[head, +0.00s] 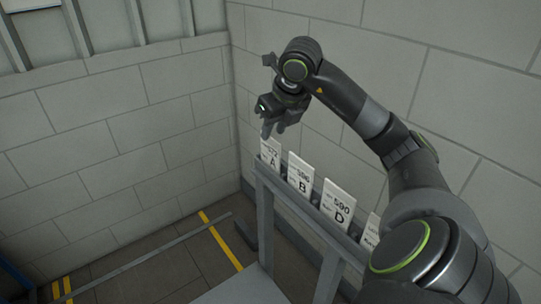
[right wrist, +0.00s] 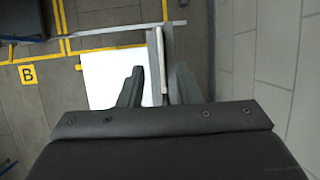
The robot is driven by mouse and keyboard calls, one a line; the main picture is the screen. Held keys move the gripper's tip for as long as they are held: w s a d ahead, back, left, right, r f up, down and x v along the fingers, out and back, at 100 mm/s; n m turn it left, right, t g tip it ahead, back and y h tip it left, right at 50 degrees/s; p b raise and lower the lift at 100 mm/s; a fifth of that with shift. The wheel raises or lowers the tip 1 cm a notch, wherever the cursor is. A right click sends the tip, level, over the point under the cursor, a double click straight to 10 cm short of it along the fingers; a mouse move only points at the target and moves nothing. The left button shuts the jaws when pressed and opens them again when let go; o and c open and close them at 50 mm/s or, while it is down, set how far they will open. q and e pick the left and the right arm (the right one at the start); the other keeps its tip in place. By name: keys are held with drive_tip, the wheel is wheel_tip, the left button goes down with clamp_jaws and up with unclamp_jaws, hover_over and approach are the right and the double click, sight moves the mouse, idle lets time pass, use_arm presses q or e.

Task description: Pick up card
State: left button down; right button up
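A row of white cards stands upright in a grey rack (head: 318,222) along the wall. They are card A (head: 270,162), card B (head: 300,178), card D (head: 338,203) and a partly hidden card (head: 371,232) at the right. My right gripper (head: 273,131) points down just above card A. In the right wrist view, its fingers (right wrist: 157,88) are apart, with a thin pale upright edge (right wrist: 155,60), seemingly card A, between them. A gap shows beside the left finger; contact on the right side is unclear. My left gripper is out of view.
Block walls (head: 120,130) meet in the corner behind and left of the rack. A white surface (right wrist: 108,75) lies below the rack. The floor has yellow lines and a yellow B marker (right wrist: 27,74).

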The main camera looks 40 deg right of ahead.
sight(271, 138)
drive_tip(key=shift+w+f+p, duration=0.2)
drive_tip(key=shift+f+p, duration=0.15)
drive_tip(key=p+x, duration=0.1)
drive_tip(key=x, duration=0.2)
drive_tip(key=shift+d+f, duration=0.15)
drive_tip(key=shift+w+f, duration=0.2)
drive_tip(key=shift+f, duration=0.2)
clamp_jaws()
